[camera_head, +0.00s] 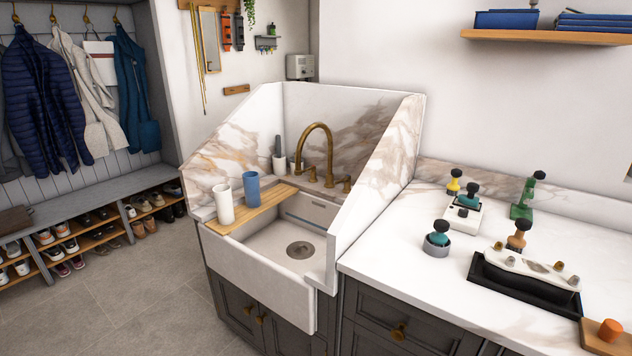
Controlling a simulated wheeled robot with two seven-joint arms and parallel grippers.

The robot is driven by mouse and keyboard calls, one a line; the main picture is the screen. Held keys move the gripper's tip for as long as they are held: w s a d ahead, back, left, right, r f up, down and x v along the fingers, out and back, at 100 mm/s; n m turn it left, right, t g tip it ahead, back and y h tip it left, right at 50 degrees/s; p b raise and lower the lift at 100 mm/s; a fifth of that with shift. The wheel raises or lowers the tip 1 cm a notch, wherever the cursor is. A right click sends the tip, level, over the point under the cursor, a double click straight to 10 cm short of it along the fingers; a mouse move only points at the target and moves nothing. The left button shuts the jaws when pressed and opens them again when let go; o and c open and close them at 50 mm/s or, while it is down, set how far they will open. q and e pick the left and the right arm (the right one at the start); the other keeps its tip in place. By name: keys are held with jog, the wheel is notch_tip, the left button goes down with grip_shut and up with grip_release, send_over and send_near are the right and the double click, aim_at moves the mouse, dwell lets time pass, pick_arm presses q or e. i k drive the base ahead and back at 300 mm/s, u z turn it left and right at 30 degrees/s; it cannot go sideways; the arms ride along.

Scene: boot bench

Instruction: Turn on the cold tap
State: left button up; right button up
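A brass gooseneck faucet (330,150) stands at the back of the white sink (262,285), its spout arching over the basin. Small brass handles stand on the ledge at its base, one at the left (298,169) and one at the right (347,184). I cannot tell which is the cold tap, as no marking is readable. No water stream shows, and the drain (300,250) is visible in the basin. Neither of my grippers is in view.
High marble walls (385,150) flank the sink. A wooden board (252,208) across its left side bears a white cup (224,204) and a blue cup (252,190). Floor is clear at front left.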

aim_at(348, 176)
jog(key=u, duration=1)
jog(key=i, duration=1.35)
jog(key=z, duration=2.8)
